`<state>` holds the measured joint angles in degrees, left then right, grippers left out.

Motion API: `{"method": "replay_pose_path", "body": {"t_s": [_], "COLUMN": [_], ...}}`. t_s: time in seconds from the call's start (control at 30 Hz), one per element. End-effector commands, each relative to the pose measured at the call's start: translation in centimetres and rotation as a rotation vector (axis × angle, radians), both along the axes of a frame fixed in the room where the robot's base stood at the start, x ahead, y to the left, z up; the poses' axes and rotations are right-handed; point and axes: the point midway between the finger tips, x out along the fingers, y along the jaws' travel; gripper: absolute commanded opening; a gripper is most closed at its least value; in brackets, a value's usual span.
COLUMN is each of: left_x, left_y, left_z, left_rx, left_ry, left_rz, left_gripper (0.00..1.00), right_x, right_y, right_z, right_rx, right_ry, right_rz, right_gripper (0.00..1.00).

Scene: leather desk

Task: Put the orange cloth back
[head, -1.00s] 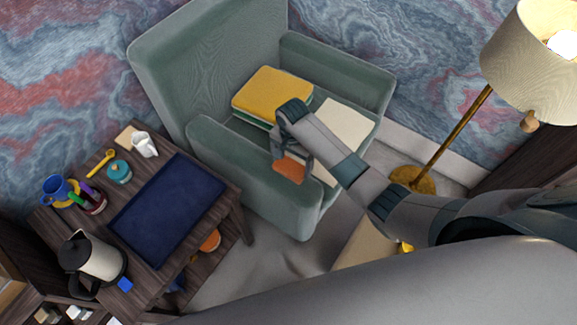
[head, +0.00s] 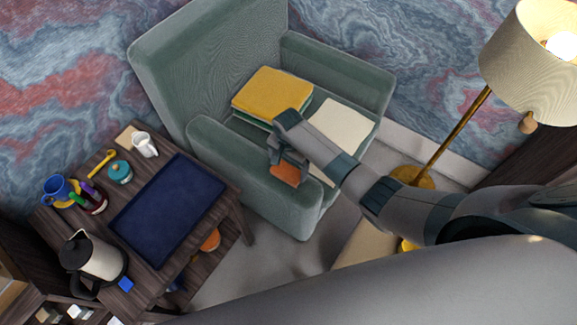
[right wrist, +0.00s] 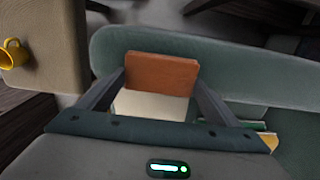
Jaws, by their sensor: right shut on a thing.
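The orange cloth (head: 286,174) is a small folded, flat piece. My right gripper (head: 288,158) is shut on it and holds it over the front part of the green armchair, near the left armrest. In the right wrist view the cloth (right wrist: 162,72) sits between the two fingertips (right wrist: 160,80), with a cream cloth behind it. On the seat lie a stack topped by a yellow cloth (head: 272,92) and a cream cloth (head: 343,124). My left gripper is not in view.
A floor lamp (head: 530,65) stands at the right. A yellow mug (right wrist: 14,54) shows in the wrist view.

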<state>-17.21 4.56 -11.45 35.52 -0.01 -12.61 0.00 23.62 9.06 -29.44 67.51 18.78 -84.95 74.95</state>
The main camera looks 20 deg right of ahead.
Motion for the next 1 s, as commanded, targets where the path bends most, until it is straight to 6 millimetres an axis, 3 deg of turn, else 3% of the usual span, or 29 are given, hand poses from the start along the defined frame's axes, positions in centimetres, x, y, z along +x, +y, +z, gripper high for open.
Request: {"method": "replay_pose_path", "body": {"t_s": [0.43, 0.47, 0.5, 0.53, 1.0], "left_x": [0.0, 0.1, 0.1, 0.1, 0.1], "left_y": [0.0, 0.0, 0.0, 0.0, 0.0], "left_z": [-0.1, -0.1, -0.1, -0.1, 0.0], "left_rx": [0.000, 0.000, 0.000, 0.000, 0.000], "left_ry": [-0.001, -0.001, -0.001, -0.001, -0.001], "left_rz": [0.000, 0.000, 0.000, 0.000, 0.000], "left_gripper": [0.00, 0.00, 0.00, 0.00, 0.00], "right_x": [0.0, 0.0, 0.0, 0.0, 0.1], "right_y": [0.0, 0.0, 0.0, 0.0, 0.1], "right_z": [-0.5, -0.5, -0.5, -0.5, 0.6], "right_rx": [0.001, 0.001, 0.000, 0.001, 0.002], "right_ry": [-0.001, -0.001, -0.001, -0.001, -0.002], "right_rz": [0.000, 0.000, 0.000, 0.000, 0.001], "right_gripper": [0.67, 0.88, 0.97, 1.00, 1.00]}}
